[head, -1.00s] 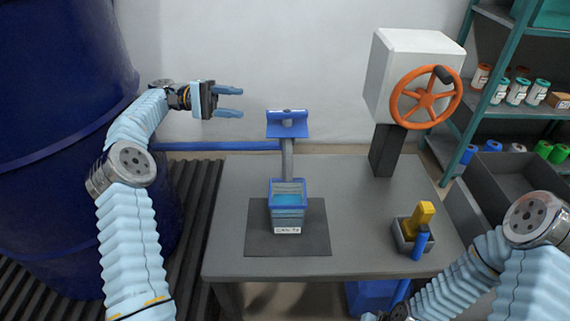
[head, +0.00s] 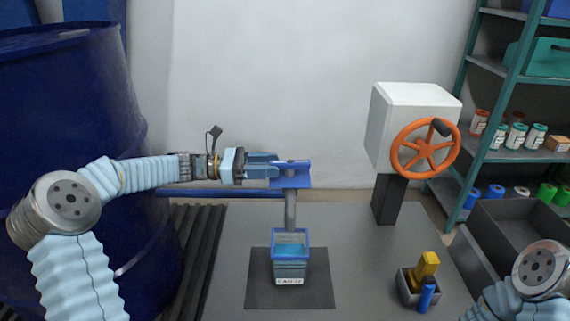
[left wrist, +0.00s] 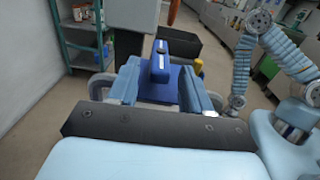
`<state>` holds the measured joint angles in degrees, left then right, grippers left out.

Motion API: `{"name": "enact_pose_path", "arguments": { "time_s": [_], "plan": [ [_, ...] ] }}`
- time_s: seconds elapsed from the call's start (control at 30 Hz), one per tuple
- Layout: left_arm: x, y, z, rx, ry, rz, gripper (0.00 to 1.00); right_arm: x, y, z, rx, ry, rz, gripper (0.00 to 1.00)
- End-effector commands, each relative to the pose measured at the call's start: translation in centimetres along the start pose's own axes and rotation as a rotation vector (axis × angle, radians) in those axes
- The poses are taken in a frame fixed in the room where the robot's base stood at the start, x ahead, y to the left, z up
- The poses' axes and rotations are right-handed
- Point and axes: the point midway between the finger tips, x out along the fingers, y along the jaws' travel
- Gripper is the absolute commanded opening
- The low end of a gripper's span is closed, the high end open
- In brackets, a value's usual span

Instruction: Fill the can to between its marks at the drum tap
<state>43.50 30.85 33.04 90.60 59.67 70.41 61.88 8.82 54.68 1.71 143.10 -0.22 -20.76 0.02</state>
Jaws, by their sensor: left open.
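The can (head: 290,270) is a clear-looking container with a blue rim, standing on the dark mat (head: 255,293) under the tap. Blue liquid shows inside it; I cannot make out its marks against the level. The blue tap (head: 297,180) sits at the end of the blue pipe from the drum (head: 70,150), above the can. My left gripper (head: 275,168) is open at the tap. In the left wrist view, the tap's blue lever (left wrist: 161,60) stands between the open fingers (left wrist: 164,88), with no clear grip on it. My right gripper is out of view.
A white box with an orange handwheel (head: 425,147) stands on a dark post at the table's back right. A small grey holder (head: 410,292) with yellow and blue items is at the right. Shelves (head: 510,155) with jars stand beyond. The table (head: 370,260) between can and holder is clear.

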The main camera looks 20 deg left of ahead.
Motion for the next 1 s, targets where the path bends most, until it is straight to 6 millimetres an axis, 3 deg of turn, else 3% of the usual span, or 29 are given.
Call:
{"name": "enact_pose_path", "arguments": {
  "time_s": [0.1,0.23,0.63,0.93,1.0],
  "plan": [
    [2.2,-0.1,0.1,0.0,-0.001,-0.003,0.49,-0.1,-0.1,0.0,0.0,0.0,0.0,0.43],
    [3.8,0.0,0.0,0.0,-0.002,-0.002,0.49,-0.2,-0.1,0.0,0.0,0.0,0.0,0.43],
    [4.5,0.0,0.0,0.001,-0.001,0.0,0.47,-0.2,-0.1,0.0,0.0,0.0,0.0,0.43],
    [4.5,0.0,0.0,0.002,0.0,0.0,0.01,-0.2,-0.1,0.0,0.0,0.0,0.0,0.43],
    [4.5,0.0,0.0,0.002,0.0,0.0,0.0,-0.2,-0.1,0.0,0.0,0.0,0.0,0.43]
  ]
}}
